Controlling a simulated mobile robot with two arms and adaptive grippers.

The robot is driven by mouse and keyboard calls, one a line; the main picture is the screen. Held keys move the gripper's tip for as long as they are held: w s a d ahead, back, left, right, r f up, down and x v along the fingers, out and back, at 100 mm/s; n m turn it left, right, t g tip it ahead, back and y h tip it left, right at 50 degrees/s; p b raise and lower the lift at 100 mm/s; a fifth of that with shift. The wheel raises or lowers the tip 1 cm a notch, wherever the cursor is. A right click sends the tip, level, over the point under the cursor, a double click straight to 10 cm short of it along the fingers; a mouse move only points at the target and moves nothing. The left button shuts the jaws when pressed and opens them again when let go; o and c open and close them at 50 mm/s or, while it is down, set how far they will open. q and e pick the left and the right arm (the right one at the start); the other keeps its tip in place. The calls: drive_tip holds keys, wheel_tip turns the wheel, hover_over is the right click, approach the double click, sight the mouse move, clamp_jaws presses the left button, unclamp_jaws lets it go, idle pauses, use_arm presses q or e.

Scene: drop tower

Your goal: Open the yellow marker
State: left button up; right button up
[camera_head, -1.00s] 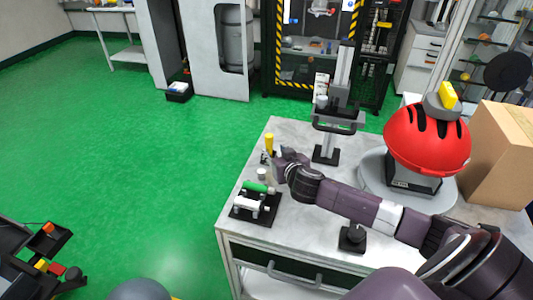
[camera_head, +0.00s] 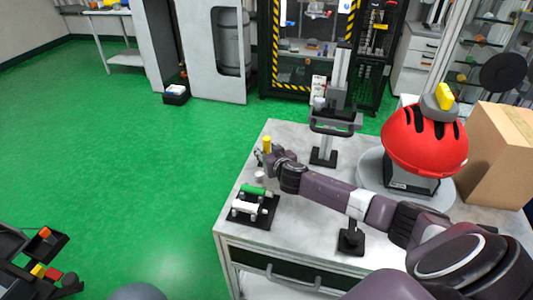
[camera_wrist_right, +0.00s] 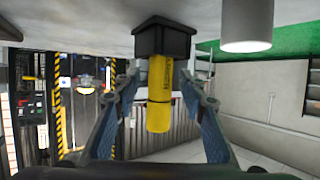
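The yellow marker (camera_head: 267,143) stands upright near the far left corner of the grey table (camera_head: 277,225). In the right wrist view, which looks upside down, the marker (camera_wrist_right: 160,95) sits with one end in a small black holder (camera_wrist_right: 165,38). My right gripper (camera_head: 266,155) is at the marker. In the wrist view its two fingers (camera_wrist_right: 160,88) are spread, one on each side of the marker, with a visible gap on both sides. In the head view the fingers are small and partly hidden by the wrist.
A black rack with green (camera_head: 252,190) and white (camera_head: 245,207) cylinders is nearer the front. A small pale cylinder (camera_head: 259,176) stands between rack and marker. A dark stand (camera_head: 323,155), a red dome (camera_head: 425,140) and a cardboard box (camera_head: 500,150) are to the right.

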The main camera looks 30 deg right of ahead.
sight(267, 138)
clamp_jaws()
idle(0.3)
wheel_tip(267, 138, up, 20)
drive_tip(key=shift+p, duration=0.4)
drive_tip(key=shift+w, duration=0.1)
